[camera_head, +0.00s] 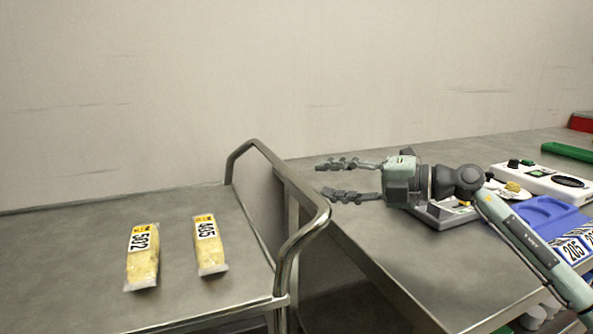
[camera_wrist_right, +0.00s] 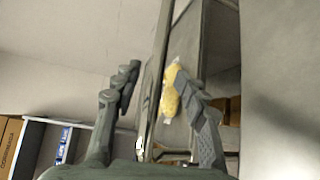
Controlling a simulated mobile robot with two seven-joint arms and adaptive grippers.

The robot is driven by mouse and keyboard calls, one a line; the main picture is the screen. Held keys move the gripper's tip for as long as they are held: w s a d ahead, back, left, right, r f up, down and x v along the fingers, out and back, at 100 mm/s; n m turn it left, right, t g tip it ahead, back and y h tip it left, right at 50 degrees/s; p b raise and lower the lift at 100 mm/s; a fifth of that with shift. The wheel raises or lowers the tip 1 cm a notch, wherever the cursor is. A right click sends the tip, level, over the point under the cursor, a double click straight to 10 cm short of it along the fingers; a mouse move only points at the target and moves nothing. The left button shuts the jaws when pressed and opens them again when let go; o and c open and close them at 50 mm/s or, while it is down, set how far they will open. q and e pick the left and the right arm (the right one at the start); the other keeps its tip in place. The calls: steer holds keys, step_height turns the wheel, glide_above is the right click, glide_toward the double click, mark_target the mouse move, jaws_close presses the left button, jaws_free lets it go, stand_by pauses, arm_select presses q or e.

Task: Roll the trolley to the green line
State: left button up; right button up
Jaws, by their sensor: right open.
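The trolley (camera_head: 75,225) is a grey metal cart on the left of the head view, with a bent tubular handle (camera_head: 310,195) at its right end. Two bagged yellow packets, labelled 502 (camera_head: 142,262) and 405 (camera_head: 210,250), lie on its deck. My right gripper (camera_head: 324,179) is open and empty, its fingers pointing left toward the handle, close to its upper bend. In the wrist view the handle (camera_wrist_right: 163,60) runs between the open fingers of this gripper (camera_wrist_right: 155,76); contact cannot be told. My left gripper is out of view. No green floor line shows.
A grey metal bench (camera_head: 390,250) stands right of the trolley. It carries a blue tray (camera_head: 545,215), a white control box (camera_head: 540,180) and a green object (camera_head: 568,152). A plain wall runs behind. Shelving with boxes (camera_wrist_right: 62,145) shows in the wrist view.

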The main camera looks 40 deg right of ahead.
mark_target(296, 178)
steer(key=shift+p+x, duration=0.35)
steer(key=shift+x, duration=3.55)
steer(key=shift+w+d+r, duration=0.1)
steer(key=shift+c, duration=0.6)
jaws_close()
